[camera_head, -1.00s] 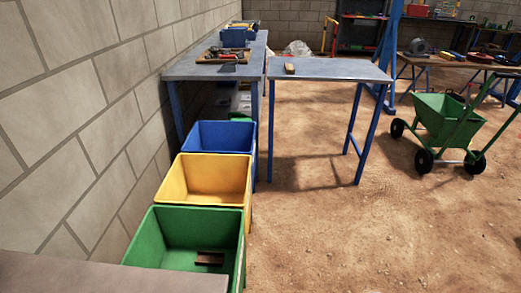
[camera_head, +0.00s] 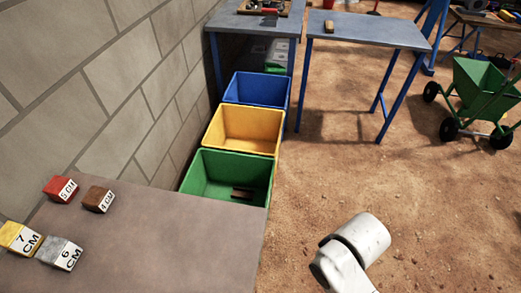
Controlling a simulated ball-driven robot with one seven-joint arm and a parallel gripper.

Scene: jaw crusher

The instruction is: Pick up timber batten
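A small tan wooden piece (camera_head: 329,26) lies on the left part of the grey-topped table with blue legs (camera_head: 375,33). Dark brown pieces (camera_head: 240,194) lie in the green bin (camera_head: 197,178). I cannot tell for certain which of these is the timber batten. A white rounded link of my arm shows at the bottom right, over the dirt floor, apart from both. My gripper itself is not in view.
A near brown-grey surface (camera_head: 170,240) holds red (camera_head: 61,189), brown (camera_head: 98,199), yellow (camera_head: 19,238) and grey (camera_head: 60,253) labelled blocks. Yellow (camera_head: 240,150) and blue (camera_head: 255,100) bins line the block wall. A green cart (camera_head: 478,85) stands right. The central dirt floor is clear.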

